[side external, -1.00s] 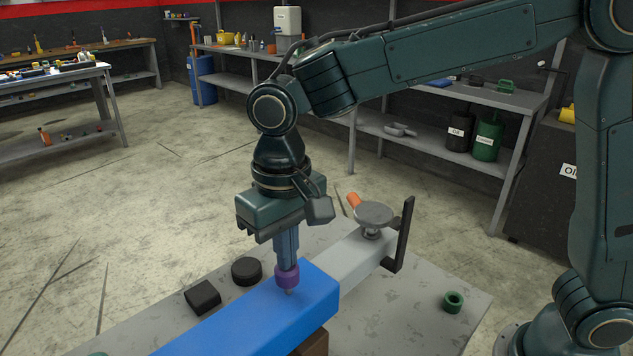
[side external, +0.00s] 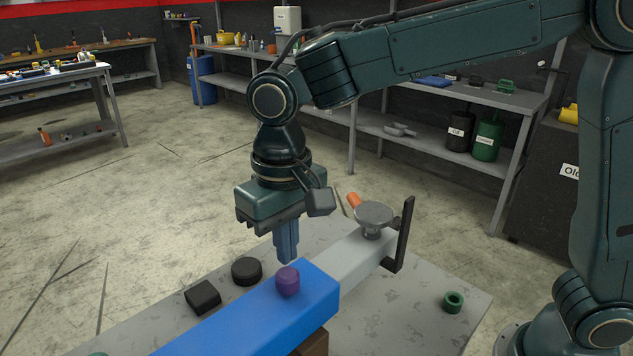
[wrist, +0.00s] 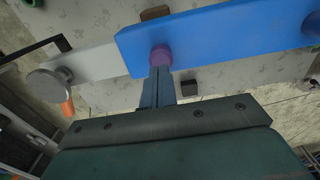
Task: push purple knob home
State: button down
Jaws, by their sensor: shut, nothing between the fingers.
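The purple knob (side external: 288,281) sits upright on the top face of the blue beam (side external: 245,318), near its right end. No stem shows beneath the knob. My gripper (side external: 287,260) is shut and empty, pointing down just above the knob. From the side I cannot tell whether the fingertips touch it. In the wrist view the purple knob (wrist: 161,54) shows right beyond the tips of my shut gripper (wrist: 160,70), against the blue beam (wrist: 220,38).
A pale grey bar (side external: 360,256) continues from the blue beam, with a round grey disc (side external: 374,214) and a black upright bracket (side external: 404,237). A black cylinder (side external: 247,270) and a black block (side external: 203,297) lie beside the beam. A green ring (side external: 453,302) lies at right.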

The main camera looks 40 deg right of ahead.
aim_at(289, 272)
notch_tip(289, 272, up, 12)
jog(key=shift+f, duration=0.25)
dwell(0.5)
jog(key=s+d+t, duration=0.1)
jog(key=s+d, duration=0.3)
jog(key=d, duration=0.3)
jog(key=s+d+t, duration=0.2)
jog(key=s+d, duration=0.1)
jog(key=d, duration=0.5)
jog(key=s+d+f+t, duration=0.2)
jog(key=s+d+f, duration=0.5)
jog(key=s, duration=0.3)
jog(key=shift+d+f+t, duration=0.25)
jog(key=shift+d+t, duration=0.05)
jog(key=shift+d, duration=0.15)
jog(key=c, duration=2.1)
grip_release()
